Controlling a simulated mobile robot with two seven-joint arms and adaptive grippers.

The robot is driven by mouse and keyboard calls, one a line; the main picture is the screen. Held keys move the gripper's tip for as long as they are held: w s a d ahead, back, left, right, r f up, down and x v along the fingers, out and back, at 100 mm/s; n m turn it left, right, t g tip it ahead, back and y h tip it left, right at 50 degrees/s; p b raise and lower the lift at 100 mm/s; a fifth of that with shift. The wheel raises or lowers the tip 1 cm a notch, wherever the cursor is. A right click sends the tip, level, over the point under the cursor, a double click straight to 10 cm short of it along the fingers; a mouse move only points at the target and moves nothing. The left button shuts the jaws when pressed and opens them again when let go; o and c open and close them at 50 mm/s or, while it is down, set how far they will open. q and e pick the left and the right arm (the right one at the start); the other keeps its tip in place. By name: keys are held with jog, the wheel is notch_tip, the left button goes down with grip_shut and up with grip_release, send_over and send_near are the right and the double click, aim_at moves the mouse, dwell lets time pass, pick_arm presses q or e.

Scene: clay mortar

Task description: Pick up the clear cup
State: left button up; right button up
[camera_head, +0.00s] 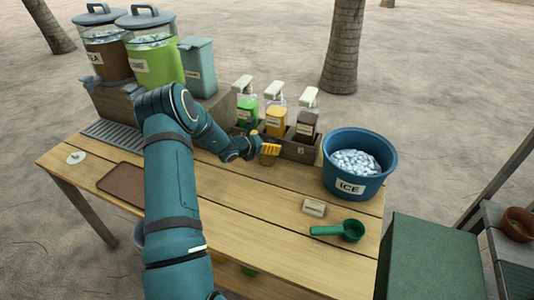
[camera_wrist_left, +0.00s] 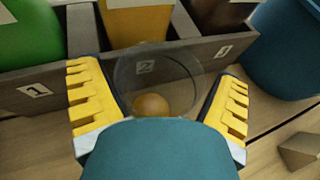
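The clear cup (camera_wrist_left: 185,75) stands on the table in front of the bottle holder's slot marked 2. An orange-brown round patch shows through its lower part; I cannot tell what it is. In the head view the cup (camera_head: 268,159) is small and partly hidden by my left gripper (camera_head: 268,148). In the left wrist view the yellow fingers of my left gripper (camera_wrist_left: 160,88) are spread, one on each side of the cup. Gaps seem to show beside the cup, so the gripper looks open around it. My right gripper is not in view.
A wooden holder (camera_head: 300,149) with several pump bottles stands just behind the cup. A blue ice bucket (camera_head: 337,181) stands to its right. A small label block (camera_head: 314,207) and a green scoop (camera_head: 351,230) lie nearer the front. The middle front planks are clear.

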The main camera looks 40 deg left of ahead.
pick_arm(q)
jog(key=c, duration=0.9)
jog(key=shift+o, duration=0.2)
jog(key=shift+r, duration=0.1)
